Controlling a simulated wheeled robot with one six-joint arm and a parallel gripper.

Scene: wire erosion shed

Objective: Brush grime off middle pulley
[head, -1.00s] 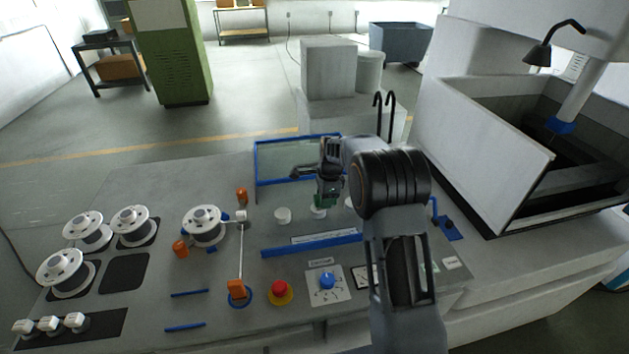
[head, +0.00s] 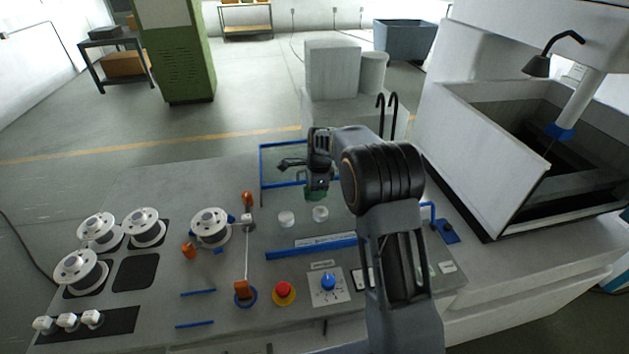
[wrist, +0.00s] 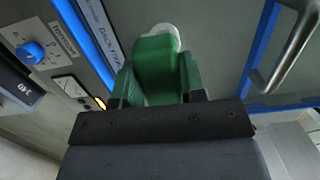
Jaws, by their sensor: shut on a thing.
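Two short white pulleys show on the grey bench in the head view: a left one (head: 286,218) and the middle pulley (head: 320,213). A third is hidden behind my arm. My gripper (head: 316,190) is just behind and above the middle pulley, shut on a green brush (wrist: 158,68). In the wrist view a white round top (wrist: 165,30), apparently a pulley, shows past the brush's far end. Whether the brush touches it is unclear. The brush's bristles are hidden, and I cannot make out grime on the pulleys.
A blue-framed clear panel (head: 283,165) stands behind the pulleys, and a blue bar (head: 310,247) lies in front. A red button (head: 283,290) and a blue knob (head: 327,282) are nearer. White spools (head: 210,227) stand left. A white-walled tank (head: 490,150) is right.

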